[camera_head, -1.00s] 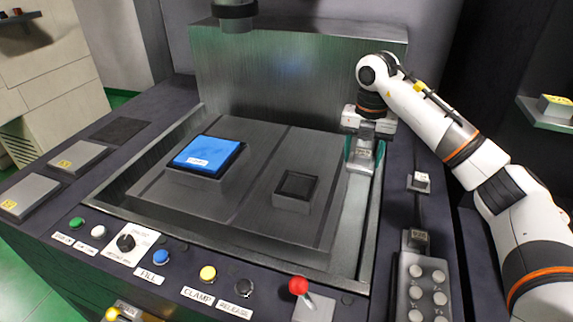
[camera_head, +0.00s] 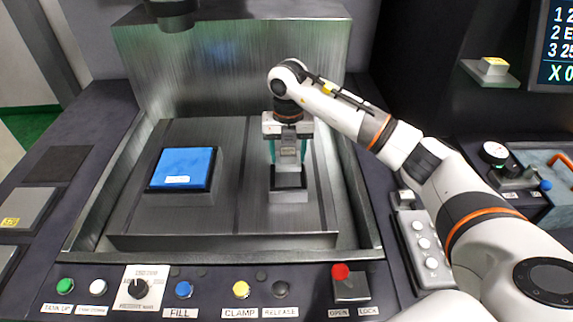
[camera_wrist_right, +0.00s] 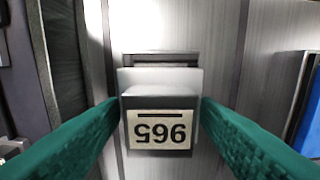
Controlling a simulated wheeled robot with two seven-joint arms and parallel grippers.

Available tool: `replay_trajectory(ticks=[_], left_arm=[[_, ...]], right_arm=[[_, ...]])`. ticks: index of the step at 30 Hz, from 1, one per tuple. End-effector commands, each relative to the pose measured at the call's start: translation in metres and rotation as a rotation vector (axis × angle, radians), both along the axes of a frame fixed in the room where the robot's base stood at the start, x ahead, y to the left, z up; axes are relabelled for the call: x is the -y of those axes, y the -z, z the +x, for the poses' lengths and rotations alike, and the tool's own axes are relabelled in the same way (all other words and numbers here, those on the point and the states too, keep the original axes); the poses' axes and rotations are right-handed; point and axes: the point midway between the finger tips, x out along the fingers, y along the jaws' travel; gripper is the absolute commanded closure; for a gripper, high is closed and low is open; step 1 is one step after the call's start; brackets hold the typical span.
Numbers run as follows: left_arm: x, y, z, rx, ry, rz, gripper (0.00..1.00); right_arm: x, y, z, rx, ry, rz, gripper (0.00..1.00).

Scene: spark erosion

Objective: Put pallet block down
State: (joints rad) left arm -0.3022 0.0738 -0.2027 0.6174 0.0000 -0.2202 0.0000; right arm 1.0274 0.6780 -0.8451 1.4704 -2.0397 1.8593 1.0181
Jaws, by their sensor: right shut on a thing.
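My right gripper (camera_head: 288,155) has green fingers pointing down and is shut on a small grey pallet block (camera_head: 289,150). In the right wrist view the pallet block (camera_wrist_right: 160,104) sits between the fingers, with a number label on its face that reads upside down. The gripper is over the dark-topped square seat (camera_head: 289,182) on the right half of the machine bed. The block appears just above the seat; I cannot tell whether they touch. My left gripper is not in view.
A blue-topped block (camera_head: 182,168) stands on the left half of the metal bed (camera_head: 240,222). Raised tank walls surround the bed. A front panel carries several buttons and a red-knobbed lever (camera_head: 341,272). A dark tool head (camera_head: 172,12) hangs above at the back.

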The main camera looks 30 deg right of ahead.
Motion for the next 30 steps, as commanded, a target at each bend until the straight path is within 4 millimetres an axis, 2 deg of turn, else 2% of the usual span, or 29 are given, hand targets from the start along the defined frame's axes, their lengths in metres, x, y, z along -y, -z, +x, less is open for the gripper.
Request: replay_trajectory(ticks=[8, 14, 25, 26, 29, 30], left_arm=[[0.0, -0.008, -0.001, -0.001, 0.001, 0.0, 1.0], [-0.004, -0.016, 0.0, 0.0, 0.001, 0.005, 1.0], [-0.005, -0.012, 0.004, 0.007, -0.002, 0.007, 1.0], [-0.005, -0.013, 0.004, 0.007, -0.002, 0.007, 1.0], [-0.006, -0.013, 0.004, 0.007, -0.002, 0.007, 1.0], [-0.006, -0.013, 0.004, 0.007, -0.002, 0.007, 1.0]], right_arm=[[0.0, 0.022, 0.0, 0.0, 0.001, 0.001, 0.82], [0.0, 0.048, 0.0, 0.0, 0.002, 0.001, 0.82], [0.0, 0.054, 0.001, 0.004, 0.001, 0.0, 0.82], [0.0, 0.054, 0.0, 0.001, 0.001, 0.0, 0.41], [0.0, 0.054, 0.0, 0.001, 0.001, 0.0, 0.24], [0.0, 0.054, 0.0, 0.001, 0.001, 0.0, 0.22]])
